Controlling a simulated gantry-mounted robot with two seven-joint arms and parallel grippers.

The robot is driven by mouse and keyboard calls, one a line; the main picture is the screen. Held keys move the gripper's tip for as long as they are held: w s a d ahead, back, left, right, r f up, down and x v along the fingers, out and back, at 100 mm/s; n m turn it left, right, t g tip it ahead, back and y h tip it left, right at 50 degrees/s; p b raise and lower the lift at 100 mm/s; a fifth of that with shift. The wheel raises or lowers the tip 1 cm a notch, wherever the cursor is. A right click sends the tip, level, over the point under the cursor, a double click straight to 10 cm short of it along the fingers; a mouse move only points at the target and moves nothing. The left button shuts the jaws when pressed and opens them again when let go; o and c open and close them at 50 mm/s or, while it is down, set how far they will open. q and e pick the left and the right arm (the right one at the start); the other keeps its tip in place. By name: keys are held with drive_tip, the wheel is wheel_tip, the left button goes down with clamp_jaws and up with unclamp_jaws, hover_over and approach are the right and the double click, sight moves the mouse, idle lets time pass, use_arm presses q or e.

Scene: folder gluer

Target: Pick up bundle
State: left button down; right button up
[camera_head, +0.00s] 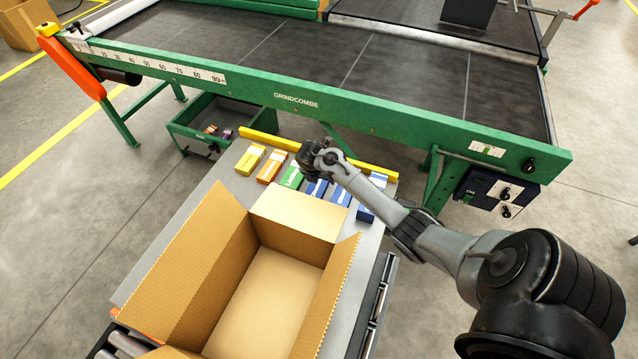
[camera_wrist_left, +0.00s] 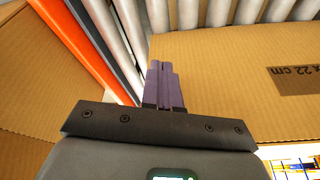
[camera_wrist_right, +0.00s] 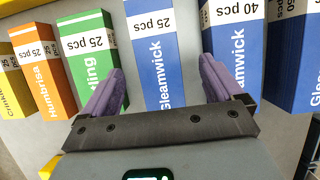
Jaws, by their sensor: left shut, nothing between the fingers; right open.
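Labelled carton bundles stand in a row on the grey table: a yellow one (camera_head: 250,160), an orange one (camera_head: 271,167), a green one (camera_head: 291,178) and several blue ones. My right gripper (camera_wrist_right: 161,72) is open above the row and empty. In the right wrist view a blue "Gleamwick" bundle (camera_wrist_right: 152,50) marked 25 pcs lies between its fingers. The green bundle (camera_wrist_right: 88,45) is left of it, and a blue bundle (camera_wrist_right: 235,45) marked 40 pcs is right. My left gripper (camera_wrist_left: 165,88) is shut and empty beside a cardboard box (camera_wrist_left: 215,60); the head view does not show it.
The open cardboard box (camera_head: 262,305) fills the near part of the table (camera_head: 200,205). A yellow bar (camera_head: 365,167) runs behind the bundles. The green-framed conveyor (camera_head: 300,100) stands beyond, with a small green bin (camera_head: 190,130) below. Metal rollers (camera_wrist_left: 200,14) lie near my left gripper.

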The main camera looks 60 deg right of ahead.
sight(320, 181)
drive_tip(key=x, duration=0.1)
drive_tip(key=b+x, duration=0.2)
drive_tip(key=shift+w+a+f, duration=0.2)
drive_tip(key=shift+w+d+f, duration=0.1)
drive_tip(key=shift+d+f, duration=0.1)
drive_tip(key=shift+f, duration=0.15)
drive_tip(key=shift+d+f+b, duration=0.2)
drive_tip(key=shift+f+b, duration=0.15)
drive_tip(key=shift+c, duration=0.2)
drive_tip(key=shift+c, duration=1.3)
drive_tip(key=c, duration=0.9)
